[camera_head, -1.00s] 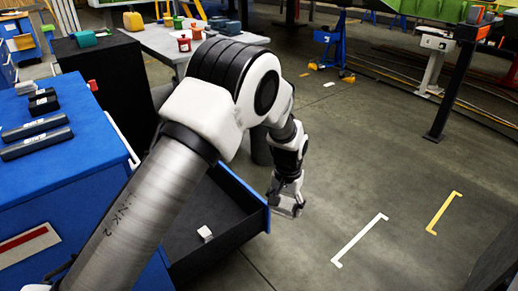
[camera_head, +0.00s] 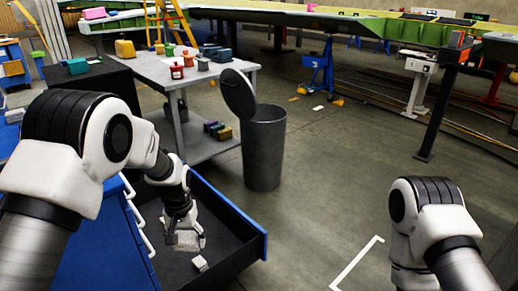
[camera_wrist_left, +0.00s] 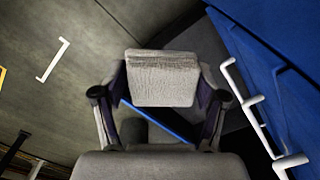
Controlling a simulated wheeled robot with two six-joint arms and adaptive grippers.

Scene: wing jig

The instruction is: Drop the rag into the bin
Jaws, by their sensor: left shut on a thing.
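My left gripper (camera_head: 185,232) hangs over the open drawer (camera_head: 225,205), pointing down. It is shut on the rag (camera_wrist_left: 162,80), a pale grey-beige folded piece between both fingers in the left wrist view. The rag (camera_head: 189,241) also shows below the fingers in the head view. The bin (camera_head: 264,150) is a dark grey cylinder on the floor beyond the drawer, right of the grey table. Its round lid (camera_head: 238,93) stands tilted up at the left, so the bin is open. Its inside is mostly hidden. My right gripper is out of view; only its arm shows.
A small white block (camera_head: 200,262) lies in the drawer. The blue cabinet (camera_head: 92,235) with white handles is at the left. The grey table (camera_head: 190,75) holds several coloured containers. Its lower shelf holds small boxes (camera_head: 217,129).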

